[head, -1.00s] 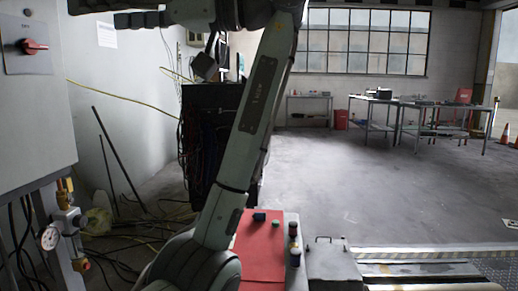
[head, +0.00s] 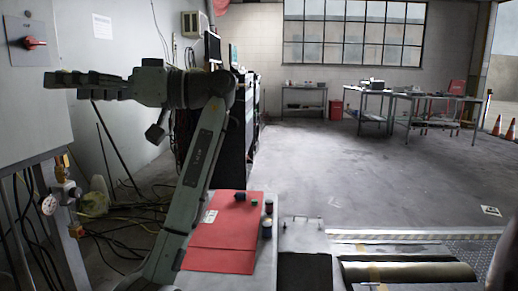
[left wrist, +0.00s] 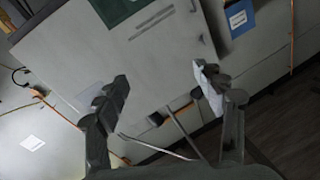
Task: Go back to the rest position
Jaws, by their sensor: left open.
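My left arm rises from the bottom of the head view and bends left at the elbow. My left gripper (head: 62,84) points left in front of the grey cabinet. In the left wrist view its two fingers (left wrist: 160,80) are spread apart with nothing between them, so it is open and empty. A pale panel fills much of that view beyond the fingers. My right gripper is not in view.
A grey wall cabinet with a red switch (head: 35,43) stands at the left, above a gauge (head: 49,205) and loose cables. A red panel (head: 222,257) lies below my arm. Metal tables (head: 375,93) stand far back.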

